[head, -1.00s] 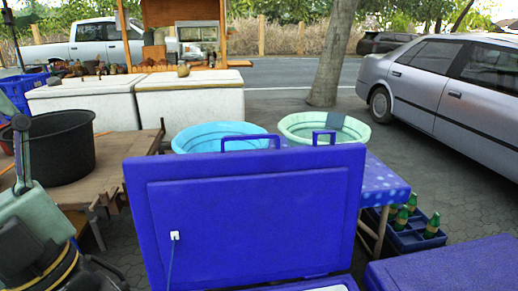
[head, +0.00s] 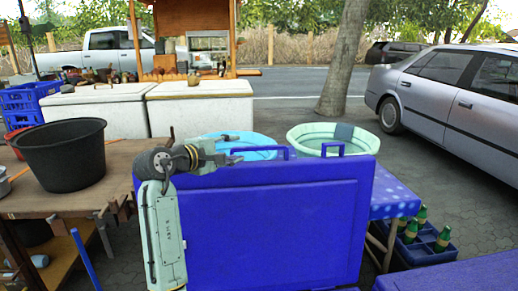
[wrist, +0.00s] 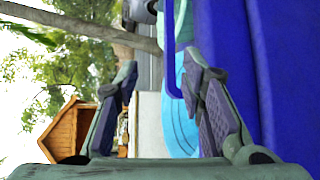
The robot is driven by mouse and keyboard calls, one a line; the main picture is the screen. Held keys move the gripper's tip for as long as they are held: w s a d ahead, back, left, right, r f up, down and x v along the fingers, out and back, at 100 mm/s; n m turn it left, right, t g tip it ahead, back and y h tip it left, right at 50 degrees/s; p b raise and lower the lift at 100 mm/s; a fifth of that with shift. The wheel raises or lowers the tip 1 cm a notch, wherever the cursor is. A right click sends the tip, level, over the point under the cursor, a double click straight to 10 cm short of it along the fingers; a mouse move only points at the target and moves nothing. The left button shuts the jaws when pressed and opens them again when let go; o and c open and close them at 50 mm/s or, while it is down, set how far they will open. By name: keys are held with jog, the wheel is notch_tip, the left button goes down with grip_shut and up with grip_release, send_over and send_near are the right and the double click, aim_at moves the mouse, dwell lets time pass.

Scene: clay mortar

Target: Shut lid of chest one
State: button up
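The blue chest lid (head: 275,230) stands raised, its broad inner panel facing me in the head view. My gripper (head: 237,150) is at the lid's top edge, just left of the left handle, with my arm in front of the lid's left side. In the wrist view my gripper (wrist: 160,66) is open and nothing is clasped. The lid (wrist: 285,65) fills the right side there, and a blue handle (wrist: 171,50) shows between the fingers, nearer the right one. The chest body is mostly hidden.
A light blue tub (head: 255,139) and a pale green tub (head: 310,133) stand behind the lid. A black pot (head: 62,155) sits on a wooden table at left. A bottle crate (head: 425,250) is at right. White chests (head: 200,108) stand farther back.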

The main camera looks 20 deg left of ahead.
aim_at(257, 149)
jog(key=shift+g+h, duration=0.3)
jog(key=shift+g, duration=0.1)
jog(key=p+x, duration=0.1)
jog(key=x, duration=0.2)
jog(key=p+x, duration=0.1)
jog(key=x, duration=0.3)
jog(key=p+x, duration=0.1)
jog(key=x, duration=0.3)
jog(key=shift+s+d+f, duration=0.1)
jog(key=shift+d+f, duration=0.25)
jog(key=shift+d, duration=0.05)
grip_shut()
